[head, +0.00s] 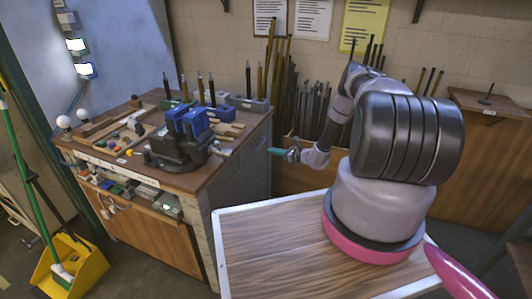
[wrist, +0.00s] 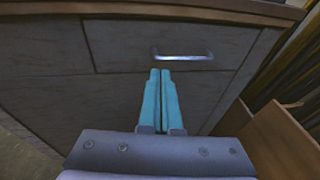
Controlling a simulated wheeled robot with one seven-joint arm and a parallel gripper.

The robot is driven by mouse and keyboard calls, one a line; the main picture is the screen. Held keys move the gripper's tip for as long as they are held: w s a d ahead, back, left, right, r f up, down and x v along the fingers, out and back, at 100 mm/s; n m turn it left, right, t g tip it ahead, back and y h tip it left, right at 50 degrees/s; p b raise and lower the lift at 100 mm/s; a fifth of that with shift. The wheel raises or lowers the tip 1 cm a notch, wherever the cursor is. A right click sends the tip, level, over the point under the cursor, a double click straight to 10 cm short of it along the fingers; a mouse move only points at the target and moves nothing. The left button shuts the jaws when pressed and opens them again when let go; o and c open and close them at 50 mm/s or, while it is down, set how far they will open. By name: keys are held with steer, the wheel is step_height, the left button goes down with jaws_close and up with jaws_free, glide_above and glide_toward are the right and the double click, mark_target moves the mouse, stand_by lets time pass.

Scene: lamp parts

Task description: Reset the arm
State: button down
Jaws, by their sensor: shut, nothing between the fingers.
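My gripper (head: 275,151) is at the end of my arm, to the right of the workbench, in the head view. In the wrist view my gripper (wrist: 160,75) shows two teal fingers side by side, shut with nothing between them. The fingers point toward a grey cabinet front (wrist: 110,90) with a metal handle (wrist: 183,57). The gap between the fingertips and that front is hard to judge.
The workbench (head: 150,183) holds a dark vise (head: 180,140), several tools and two white bulbs (head: 73,117). Rods (head: 300,105) stand behind my arm. A wooden-topped surface (head: 270,240) is in front. A yellow dustpan (head: 72,265) and green broom (head: 30,180) are at left.

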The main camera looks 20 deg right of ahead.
steer(key=v, duration=0.8)
steer(key=w+a+r+n+g+y, duration=0.15)
steer(key=r+n, duration=0.25)
steer(key=r, duration=0.5)
steer(key=a+r+n+g+y, duration=0.1)
steer(key=a+r+n+g, duration=0.2)
steer(key=r, duration=0.7)
steer(key=s+a+r+n+g+h, duration=0.1)
steer(key=s+a+r+n+g, duration=0.2)
steer(key=r, duration=0.6)
steer(key=s+a+r+n+g+h, duration=0.1)
steer(key=s+a+r+n+h, duration=0.2)
steer(key=r, duration=0.6)
steer(key=s+a+r+n+h, duration=0.25)
steer(key=s+r+n, duration=0.35)
steer(key=s+r, duration=0.95)
steer(key=s+d+r+n+t+h, duration=0.1)
steer(key=s+r+n+t+h, duration=0.1)
steer(key=s, duration=0.6)
steer(key=s+d+r+n+t+h, duration=0.2)
steer(key=s+r, duration=0.2)
steer(key=s, duration=0.4)
steer(key=shift+s+r, duration=0.25)
steer(key=shift+r, duration=0.05)
